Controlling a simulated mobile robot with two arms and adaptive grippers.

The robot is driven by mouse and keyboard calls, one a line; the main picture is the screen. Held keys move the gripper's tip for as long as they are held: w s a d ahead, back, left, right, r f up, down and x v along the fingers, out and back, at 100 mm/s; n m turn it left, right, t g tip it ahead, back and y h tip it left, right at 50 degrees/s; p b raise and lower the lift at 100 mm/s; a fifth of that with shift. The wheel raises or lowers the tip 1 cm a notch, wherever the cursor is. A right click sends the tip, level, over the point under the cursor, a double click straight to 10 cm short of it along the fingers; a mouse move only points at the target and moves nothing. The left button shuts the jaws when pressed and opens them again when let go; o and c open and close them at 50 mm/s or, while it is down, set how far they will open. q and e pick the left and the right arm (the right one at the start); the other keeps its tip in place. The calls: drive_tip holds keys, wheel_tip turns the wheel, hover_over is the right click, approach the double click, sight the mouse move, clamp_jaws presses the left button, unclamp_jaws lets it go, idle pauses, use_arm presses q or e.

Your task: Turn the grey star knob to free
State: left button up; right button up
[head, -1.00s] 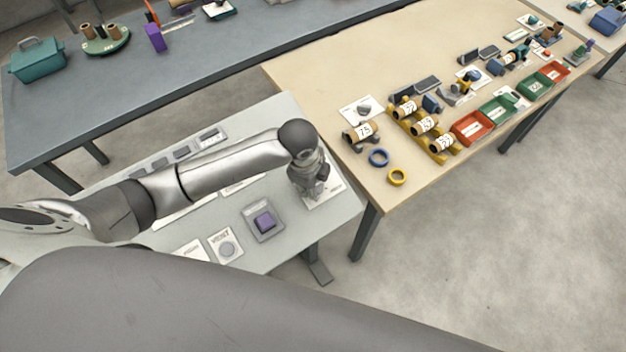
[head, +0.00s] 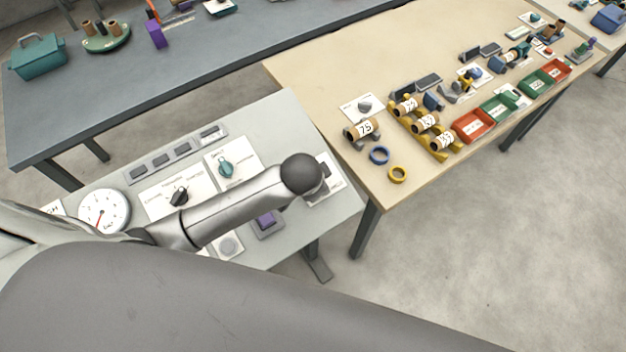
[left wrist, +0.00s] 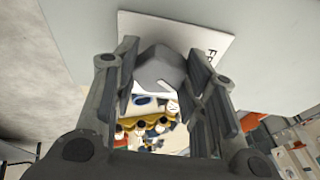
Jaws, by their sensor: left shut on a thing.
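The grey star knob (left wrist: 158,68) sits on a white plate (left wrist: 222,42) with partly visible lettering that begins with "F". My left gripper (left wrist: 163,72) has its two dark fingers on either side of the knob and is shut on it. In the head view my left arm reaches over the right end of the grey console (head: 285,115). There my wrist covers the knob and most of the fingers, with part of the white plate (head: 331,172) showing. The knob's pointing direction is hard to tell. My right gripper is not in view.
The console also carries a teal knob (head: 226,168), a black knob (head: 180,195), a round gauge (head: 104,211) and a purple button (head: 266,222) beside my forearm. A beige table (head: 300,70) with rolls and trays stands to the right, beyond a narrow gap.

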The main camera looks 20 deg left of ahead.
use_arm(q)
drive_tip(key=n, duration=0.2)
drive_tip(key=n+y, duration=0.1)
drive_tip(key=n, duration=0.1)
drive_tip(key=shift+d+n+t, duration=0.2)
drive_tip(key=shift+n+t, duration=0.1)
drive_tip(key=shift+n+y, duration=0.6)
drive_tip(key=shift+n, duration=0.8)
drive_tip(key=o, duration=1)
drive_tip(key=shift+s+d, duration=0.1)
drive_tip(key=v, duration=1.2)
drive_tip(key=shift+f, duration=0.1)
